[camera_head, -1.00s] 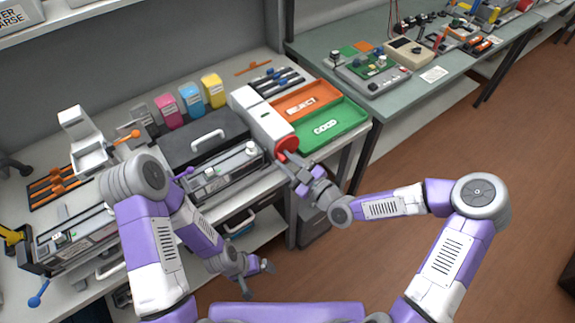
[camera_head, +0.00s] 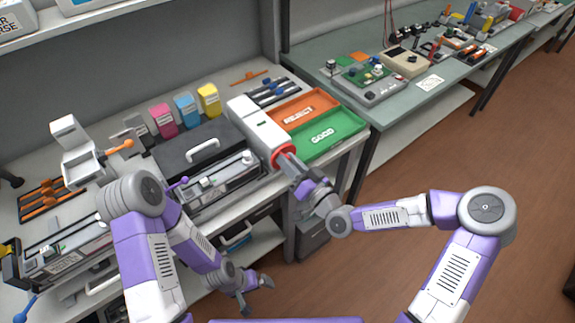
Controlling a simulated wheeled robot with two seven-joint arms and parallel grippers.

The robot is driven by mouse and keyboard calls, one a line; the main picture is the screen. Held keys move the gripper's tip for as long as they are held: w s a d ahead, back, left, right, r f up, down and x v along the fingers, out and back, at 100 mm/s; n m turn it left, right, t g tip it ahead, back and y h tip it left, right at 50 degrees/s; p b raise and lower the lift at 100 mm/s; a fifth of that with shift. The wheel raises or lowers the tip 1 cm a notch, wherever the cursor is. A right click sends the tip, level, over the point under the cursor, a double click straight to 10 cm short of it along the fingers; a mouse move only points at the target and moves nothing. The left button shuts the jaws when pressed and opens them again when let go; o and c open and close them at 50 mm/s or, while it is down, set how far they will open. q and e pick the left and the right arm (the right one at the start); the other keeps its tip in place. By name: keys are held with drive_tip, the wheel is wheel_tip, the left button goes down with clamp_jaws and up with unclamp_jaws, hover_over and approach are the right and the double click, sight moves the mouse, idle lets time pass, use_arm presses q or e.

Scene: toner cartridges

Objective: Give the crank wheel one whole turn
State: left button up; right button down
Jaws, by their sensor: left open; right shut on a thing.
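The crank wheel (camera_head: 284,153) is the red round part on the front end of a white box-shaped machine (camera_head: 258,128) near the bench's right front edge. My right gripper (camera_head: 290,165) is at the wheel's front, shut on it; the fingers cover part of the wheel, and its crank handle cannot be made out. My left gripper (camera_head: 257,292) is open and empty, low in front of the bench and apart from everything.
An orange REJECT tray (camera_head: 277,117) and a green GOOD tray (camera_head: 350,126) lie right of the machine. A dark case with a handle (camera_head: 172,158) and pink, blue and yellow cartridges (camera_head: 208,99) stand left. Floor in front is clear.

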drive_tip(key=shift+w+d+r+m+t+h+p, duration=0.1)
drive_tip(key=shift+w+d+m+t+h, duration=0.15)
drive_tip(key=shift+m, duration=1.2)
drive_tip(key=shift+w+d+m+t+h+p, duration=0.15)
drive_tip(key=shift+d+m+h, duration=0.2)
drive_tip(key=shift+m, duration=1.15)
drive_tip(key=shift+w+d+r+m+t+h+p, duration=0.1)
drive_tip(key=shift+w+d+m+t+h, duration=0.15)
drive_tip(key=shift+m, duration=1.2)
drive_tip(key=shift+f, duration=0.1)
drive_tip(key=c, duration=0.9)
unclamp_jaws()
drive_tip(key=v, duration=0.7)
drive_tip(key=shift+s+d, duration=0.15)
drive_tip(key=shift+s, duration=0.2)
